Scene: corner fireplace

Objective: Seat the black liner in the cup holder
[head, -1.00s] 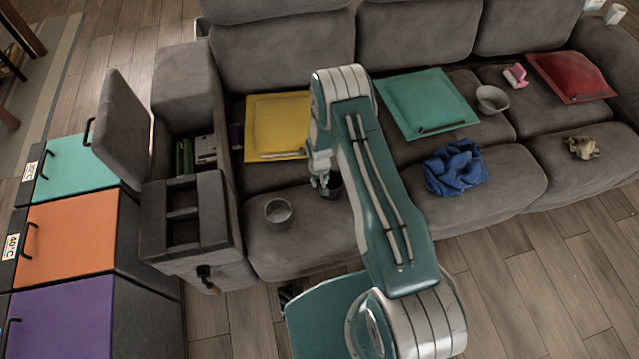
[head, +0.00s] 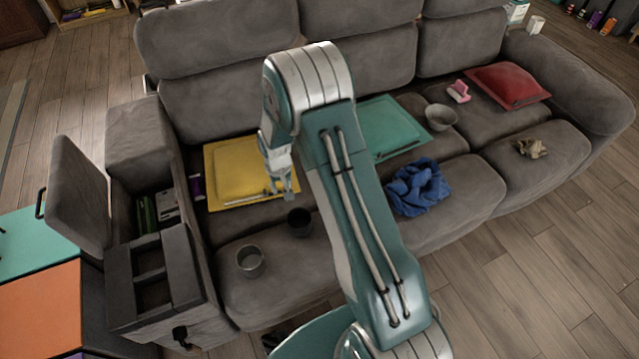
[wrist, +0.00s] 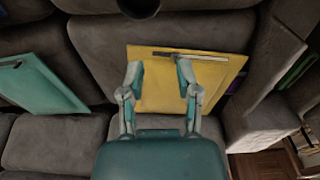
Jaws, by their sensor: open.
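The black liner (head: 299,222), a small dark cup shape, stands upright on the left sofa seat, near the yellow cushion. It shows partly at the top edge of the wrist view (wrist: 138,7). The cup holder is in the dark console tray (head: 178,262) at the left end of the sofa, with recessed openings. My gripper (head: 284,192) is open and empty, above and behind the liner, apart from it. In the wrist view my open fingers (wrist: 160,75) are spread over the yellow cushion (wrist: 215,75).
A grey cup (head: 250,261) stands on the seat between liner and console. The console's lid (head: 78,195) is raised, with items in the bin (head: 157,208). A blue cloth (head: 417,187), teal cushion (head: 385,125) and grey bowl (head: 441,117) lie to the right.

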